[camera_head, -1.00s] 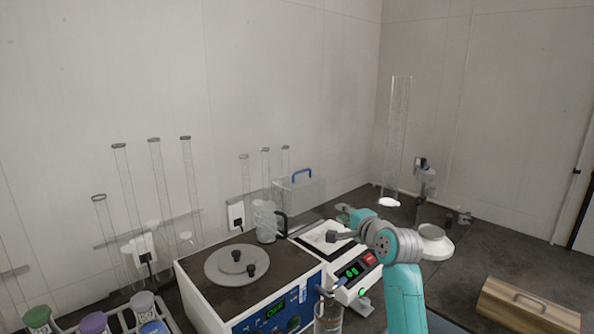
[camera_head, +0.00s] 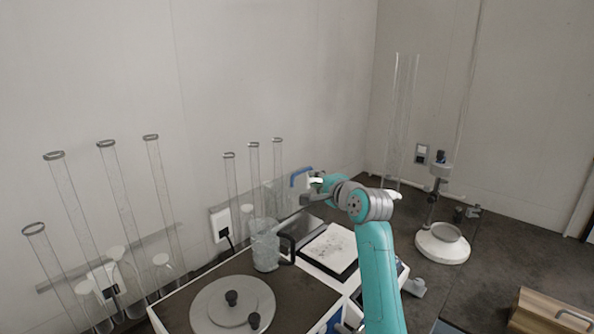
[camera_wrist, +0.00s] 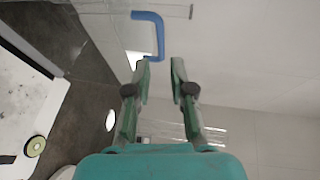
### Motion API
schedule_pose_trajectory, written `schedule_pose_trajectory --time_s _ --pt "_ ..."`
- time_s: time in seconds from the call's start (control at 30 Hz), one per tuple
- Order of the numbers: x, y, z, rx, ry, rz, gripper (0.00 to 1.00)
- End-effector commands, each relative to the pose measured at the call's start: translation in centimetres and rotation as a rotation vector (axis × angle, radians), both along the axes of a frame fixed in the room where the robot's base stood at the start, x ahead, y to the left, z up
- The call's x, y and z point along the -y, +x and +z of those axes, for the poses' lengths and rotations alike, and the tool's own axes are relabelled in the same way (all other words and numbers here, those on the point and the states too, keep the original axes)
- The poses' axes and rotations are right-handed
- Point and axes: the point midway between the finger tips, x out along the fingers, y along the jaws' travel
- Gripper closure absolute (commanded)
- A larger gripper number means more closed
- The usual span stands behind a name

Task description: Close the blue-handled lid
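The blue handle (camera_head: 300,176) sits on a clear lid (camera_head: 279,188) behind the white balance (camera_head: 333,252). The lid's lower part is hard to make out against the wall. My gripper (camera_head: 316,185) is beside the handle, on its right, small and partly hidden by my wrist. In the wrist view, my gripper (camera_wrist: 161,68) is open and empty. The blue handle (camera_wrist: 158,35) is just ahead of the fingertips, roughly in line with the gap and close to the left finger. Whether they touch cannot be told. The clear lid (camera_wrist: 97,35) extends left from the handle.
A glass jug (camera_head: 265,245) with a dark handle stands left of the balance. A round-lidded machine (camera_head: 205,300) is in front. Several tall glass cylinders line the wall at left. A white-based stand (camera_head: 442,248) and a wooden box (camera_head: 550,318) are at right.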

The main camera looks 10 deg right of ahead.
Motion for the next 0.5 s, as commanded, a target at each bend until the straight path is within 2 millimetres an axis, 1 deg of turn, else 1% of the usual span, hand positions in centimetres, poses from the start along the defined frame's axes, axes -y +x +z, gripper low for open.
schedule_pose_trajectory --time_s 0.5 --pt "-1.9 7.6 -1.3 -0.001 -0.001 0.001 0.77"
